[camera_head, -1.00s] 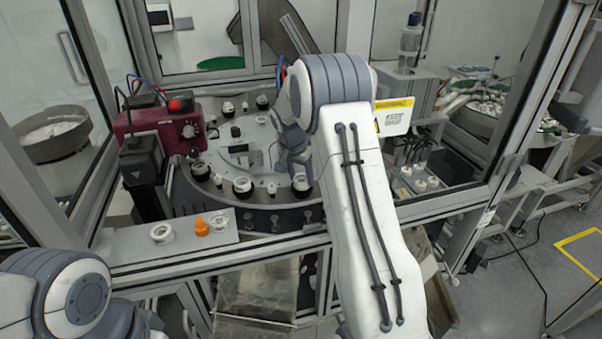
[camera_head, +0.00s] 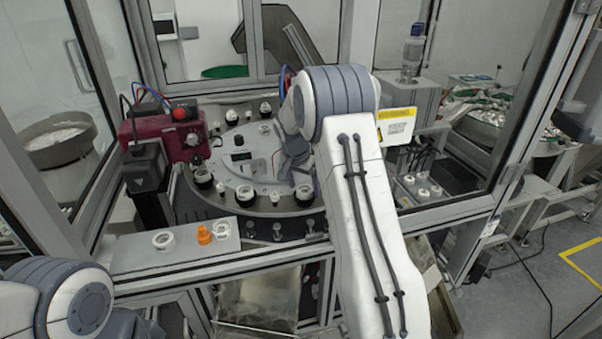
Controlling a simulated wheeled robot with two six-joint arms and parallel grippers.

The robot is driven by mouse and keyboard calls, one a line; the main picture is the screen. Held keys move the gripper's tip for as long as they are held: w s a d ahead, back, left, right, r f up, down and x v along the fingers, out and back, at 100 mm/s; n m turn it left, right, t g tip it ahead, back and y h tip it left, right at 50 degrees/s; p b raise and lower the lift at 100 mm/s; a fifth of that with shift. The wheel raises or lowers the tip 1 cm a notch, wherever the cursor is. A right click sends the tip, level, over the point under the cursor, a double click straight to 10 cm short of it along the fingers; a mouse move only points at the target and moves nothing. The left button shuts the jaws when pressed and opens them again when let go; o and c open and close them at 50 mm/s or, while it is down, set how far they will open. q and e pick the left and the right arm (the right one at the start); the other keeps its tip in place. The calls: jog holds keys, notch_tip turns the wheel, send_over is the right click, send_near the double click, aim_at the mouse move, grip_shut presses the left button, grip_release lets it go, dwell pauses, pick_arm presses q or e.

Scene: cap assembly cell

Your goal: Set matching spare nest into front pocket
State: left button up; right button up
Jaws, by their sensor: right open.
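On the grey shelf (camera_head: 130,255) at front left stand a white ring-shaped nest (camera_head: 163,240), an orange part (camera_head: 203,236) and another white ring-like piece (camera_head: 222,230). The round dial (camera_head: 262,229) behind it carries several dark holders with white rings, among them a front-left one (camera_head: 245,196) and a front-right one (camera_head: 304,196). I cannot tell which pocket is empty. My right gripper (camera_head: 290,172) is open over the right part of the dial, just behind the front-right holder, and partly hidden by my arm. My left arm shows at lower left; its gripper is out of view.
A maroon box with a red knob (camera_head: 180,112) and a black unit (camera_head: 145,168) stand left of the dial. A yellow-and-white sign (camera_head: 397,123) is right of my arm. Frame posts (camera_head: 260,70) surround the cell. Small white pieces (camera_head: 422,193) stand on the right.

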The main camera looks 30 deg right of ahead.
aim_at(305, 190)
jog(key=b+v, duration=0.2)
jog(key=v, duration=0.1)
jog(key=b+v, duration=0.3)
jog(key=v, duration=0.6)
jog(key=p+x, duration=0.4)
jog(key=x, duration=0.8)
jog(key=shift+p, duration=0.4)
jog(key=shift+f+b, duration=0.45)
jog(key=shift+b, duration=0.15)
jog(key=shift+r+p, duration=0.5)
jog(key=shift+r, duration=0.05)
